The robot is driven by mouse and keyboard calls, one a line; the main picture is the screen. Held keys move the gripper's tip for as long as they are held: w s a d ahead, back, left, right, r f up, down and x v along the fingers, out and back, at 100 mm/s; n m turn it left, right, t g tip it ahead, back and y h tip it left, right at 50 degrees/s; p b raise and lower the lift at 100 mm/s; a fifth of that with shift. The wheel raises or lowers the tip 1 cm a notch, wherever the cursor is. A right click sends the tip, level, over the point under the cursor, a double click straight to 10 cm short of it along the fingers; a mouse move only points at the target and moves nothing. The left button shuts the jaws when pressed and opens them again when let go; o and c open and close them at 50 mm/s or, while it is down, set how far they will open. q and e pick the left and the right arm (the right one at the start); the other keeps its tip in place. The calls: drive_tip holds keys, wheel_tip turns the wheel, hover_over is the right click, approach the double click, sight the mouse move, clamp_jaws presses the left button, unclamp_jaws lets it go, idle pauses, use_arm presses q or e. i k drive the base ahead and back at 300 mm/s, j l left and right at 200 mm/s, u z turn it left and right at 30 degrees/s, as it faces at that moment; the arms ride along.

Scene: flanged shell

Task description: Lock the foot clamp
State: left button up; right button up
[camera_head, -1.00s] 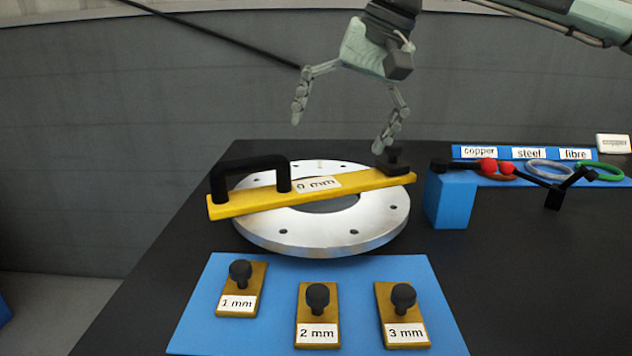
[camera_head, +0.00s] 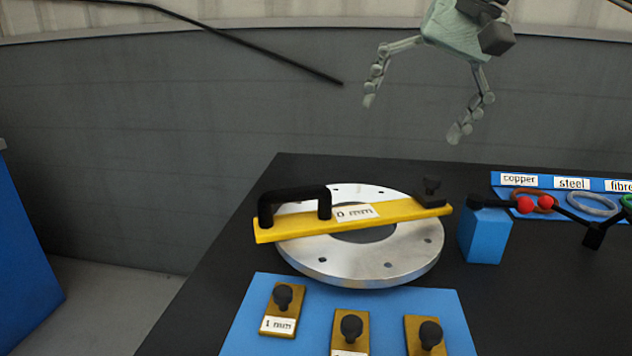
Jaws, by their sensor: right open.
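My right gripper (camera_head: 414,117) is open and empty, fingers spread and pointing down. It hangs in the air above the back of the table, apart from everything. A round metal flange (camera_head: 408,262) with bolt holes lies on the table. A yellow bar (camera_head: 395,212) marked "0 mm" lies across it, with a black handle (camera_head: 294,193) at its left and a black knob (camera_head: 432,190) at its right end. I cannot clearly tell any part as the foot clamp. My left gripper is not in view.
A blue mat (camera_head: 390,300) in front holds brown blocks with black knobs, one (camera_head: 281,310) marked "1 mm".

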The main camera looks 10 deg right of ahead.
sight(523, 204)
drive_tip(key=k, duration=1.45)
